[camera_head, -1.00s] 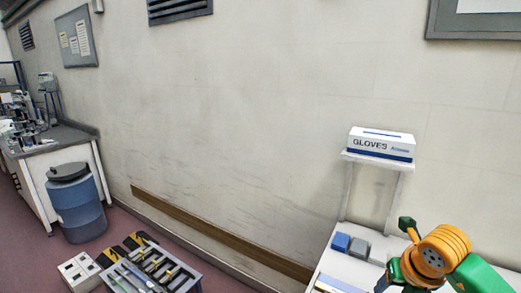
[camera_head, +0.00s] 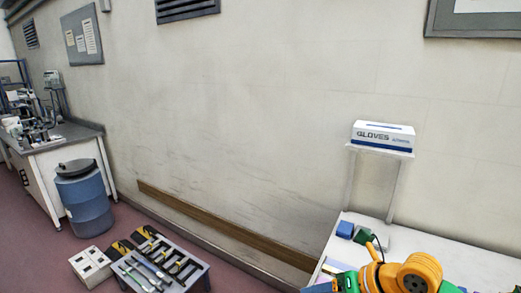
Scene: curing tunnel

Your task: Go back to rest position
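My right arm, orange and green, comes in at the bottom right over the white table (camera_head: 440,258). My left gripper is not in view.
A blue block (camera_head: 345,229) lies on the table, below a shelf with a glove box (camera_head: 383,138). A tool tray (camera_head: 160,268), a white box (camera_head: 91,266) and a blue barrel (camera_head: 83,199) stand at left. A lab bench (camera_head: 62,145) stands behind.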

